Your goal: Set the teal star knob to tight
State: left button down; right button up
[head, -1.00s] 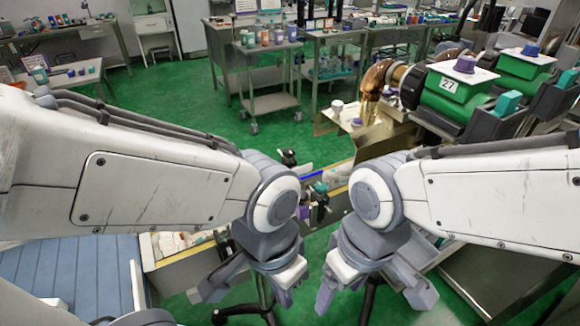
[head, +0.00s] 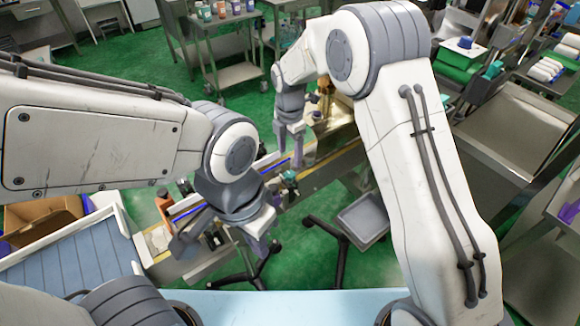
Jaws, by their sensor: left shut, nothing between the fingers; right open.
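A small teal knob (head: 289,178) shows in the head view near the middle, on the narrow rail of the machine. It is too small to read its star shape, pointer or setting. My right gripper (head: 303,152) points down just above and behind the knob. It is open, and I cannot tell whether it touches anything. My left gripper (head: 262,246) is shut and empty, below and left of the knob, in front of the rail. My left forearm and wrist hide part of the rail's left side.
The long rail (head: 328,157) runs diagonally across the middle. An orange bottle-like part (head: 163,204) stands at its left. A cardboard box (head: 40,218) lies far left, and a metal tray (head: 362,218) sits to the right. Green floor is clear between carts and the rail.

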aim_at(290, 174)
notch_tip(290, 174, down, 8)
jog(key=shift+s+f+p, duration=0.1)
jog(key=shift+p, duration=1)
grip_shut()
